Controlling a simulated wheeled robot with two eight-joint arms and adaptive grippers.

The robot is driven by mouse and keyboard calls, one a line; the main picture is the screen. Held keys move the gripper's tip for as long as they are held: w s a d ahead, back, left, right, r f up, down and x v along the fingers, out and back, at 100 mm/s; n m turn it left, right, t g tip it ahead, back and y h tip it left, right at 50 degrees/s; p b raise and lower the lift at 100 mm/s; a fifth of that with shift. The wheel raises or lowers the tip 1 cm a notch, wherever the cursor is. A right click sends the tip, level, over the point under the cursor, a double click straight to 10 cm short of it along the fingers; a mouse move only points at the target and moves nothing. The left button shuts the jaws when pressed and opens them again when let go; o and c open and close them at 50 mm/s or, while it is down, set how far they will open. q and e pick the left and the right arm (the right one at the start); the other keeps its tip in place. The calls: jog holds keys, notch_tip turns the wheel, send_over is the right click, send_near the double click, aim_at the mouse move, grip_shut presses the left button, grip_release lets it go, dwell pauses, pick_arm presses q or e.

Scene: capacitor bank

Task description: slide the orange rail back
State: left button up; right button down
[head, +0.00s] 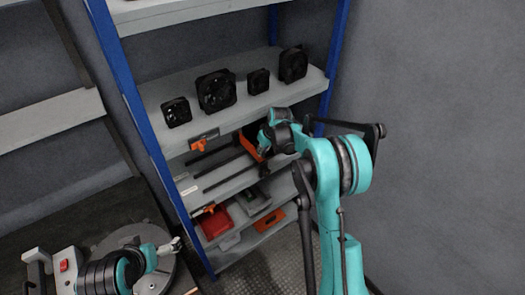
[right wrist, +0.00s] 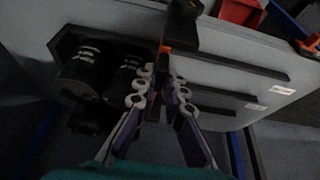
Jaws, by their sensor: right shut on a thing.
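The orange rail (head: 249,149) shows as a short orange stretch on the middle shelf (head: 228,178), beside my right gripper (head: 264,143), which covers part of it. In the right wrist view my right gripper (right wrist: 158,84) is shut, with a bit of orange (right wrist: 164,48) between and just beyond its fingertips. Black cylinders (right wrist: 82,68) with pale print stand right next to the fingers on the left. The rest of the rail is hidden. My left gripper (head: 174,246) is at lower left, over a round grey plate, far from the shelf; its fingers are too small to read.
Black bars (right wrist: 225,62) run along the shelf. Another orange piece (head: 198,145) sits on its front left. Several black fans (head: 216,91) stand on the shelf above. A red bin (head: 221,218) is below. Blue posts (head: 130,85) bound the rack. Floor at right is clear.

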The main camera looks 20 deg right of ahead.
jog(key=shift+a, duration=0.1)
jog(key=s+a, duration=0.3)
jog(key=a, duration=0.6)
jog(key=s+a, duration=0.3)
jog(key=a, duration=0.5)
jog(key=shift+s+a+b, duration=0.25)
jog(key=shift+a+b, duration=0.05)
jog(key=shift+a, duration=0.05)
jog(key=c, duration=1.6)
grip_release()
jog(key=shift+r, duration=0.1)
jog(key=v, duration=1.1)
jog(key=shift+r, duration=0.4)
jog(key=shift+s, duration=0.1)
jog(key=shift+d, duration=0.1)
